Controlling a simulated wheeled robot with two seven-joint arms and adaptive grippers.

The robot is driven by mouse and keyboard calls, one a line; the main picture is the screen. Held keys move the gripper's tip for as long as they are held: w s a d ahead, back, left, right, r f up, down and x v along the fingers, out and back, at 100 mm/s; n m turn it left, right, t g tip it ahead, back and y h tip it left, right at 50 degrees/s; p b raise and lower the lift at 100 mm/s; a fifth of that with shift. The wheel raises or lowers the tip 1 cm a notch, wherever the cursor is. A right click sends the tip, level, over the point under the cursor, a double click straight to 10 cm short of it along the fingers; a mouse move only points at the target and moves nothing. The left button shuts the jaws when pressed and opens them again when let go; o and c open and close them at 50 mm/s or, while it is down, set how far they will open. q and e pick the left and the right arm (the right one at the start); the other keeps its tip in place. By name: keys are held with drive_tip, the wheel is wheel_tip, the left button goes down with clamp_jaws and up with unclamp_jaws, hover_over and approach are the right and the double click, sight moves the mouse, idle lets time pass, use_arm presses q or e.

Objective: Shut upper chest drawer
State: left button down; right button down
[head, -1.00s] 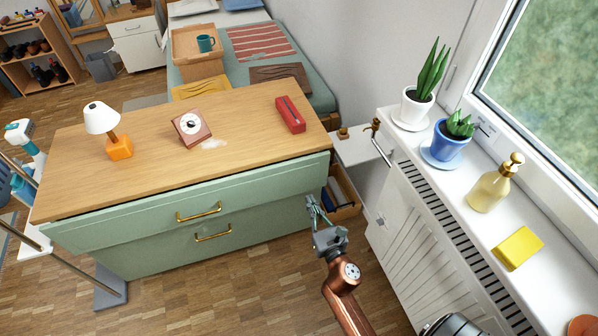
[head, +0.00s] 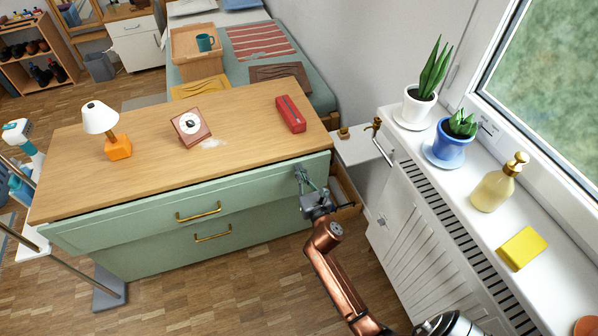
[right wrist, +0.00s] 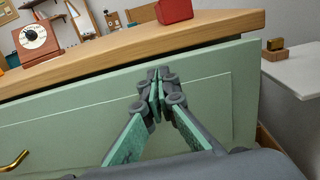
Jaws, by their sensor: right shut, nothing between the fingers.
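The chest has a wooden top (head: 240,120) and green drawer fronts. The upper drawer (head: 140,222) stands out slightly, with a dark gap under the top's edge. It has a brass handle (head: 198,211). In the right wrist view the upper drawer front (right wrist: 60,125) fills the middle, with the gap above it. My right gripper (head: 301,171) is shut and empty at the right part of that front. In the right wrist view its fingertips (right wrist: 154,84) are close to the front near its upper edge; I cannot tell if they touch. My left gripper is out of view.
The lower drawer (head: 170,248) is below. A white radiator cover (head: 420,215) with plants above stands at the right. The wooden floor in front is clear.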

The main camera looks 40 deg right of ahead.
sight(295, 161)
drive_tip(key=shift+w, duration=0.1)
